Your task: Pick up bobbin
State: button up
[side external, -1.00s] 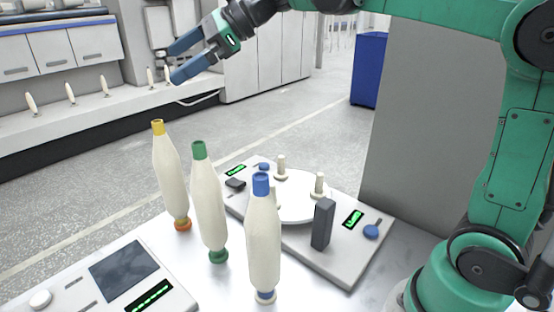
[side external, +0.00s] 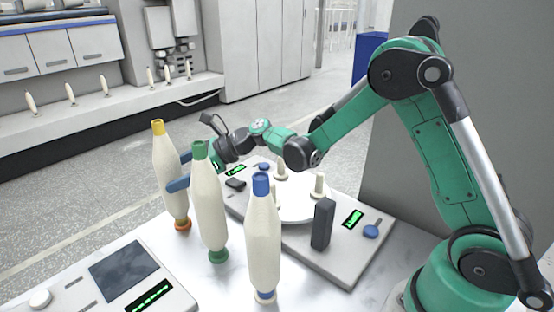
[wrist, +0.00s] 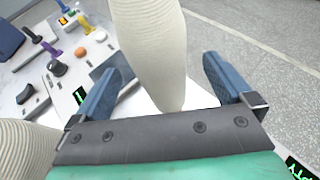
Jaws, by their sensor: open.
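Three cream bobbins stand upright on the table: a yellow-topped one with an orange foot (side external: 167,170), a green-topped one (side external: 209,205) and a blue-topped one (side external: 263,240). My gripper (side external: 177,171) is open at the yellow-topped bobbin, at mid-height, reaching in from behind the green-topped one. In the wrist view, my gripper (wrist: 165,80) has one blue finger on each side of a cream bobbin (wrist: 150,45), with visible gaps. Its top is out of that view. Another bobbin (wrist: 25,148) shows at the lower left, close to the left finger. The green-topped bobbin hides part of my gripper.
A grey device with a round white plate and pegs (side external: 300,205) lies below my arm. A dark upright block (side external: 323,223) stands on it. A control panel with a screen (side external: 118,270) is at the front left. Several small bobbins (side external: 70,93) stand on the back shelf.

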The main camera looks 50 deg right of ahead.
jog(key=shift+x, duration=1.45)
jog(key=c, duration=1.4)
jog(key=shift+r, duration=0.2)
jog(key=shift+c, duration=0.2)
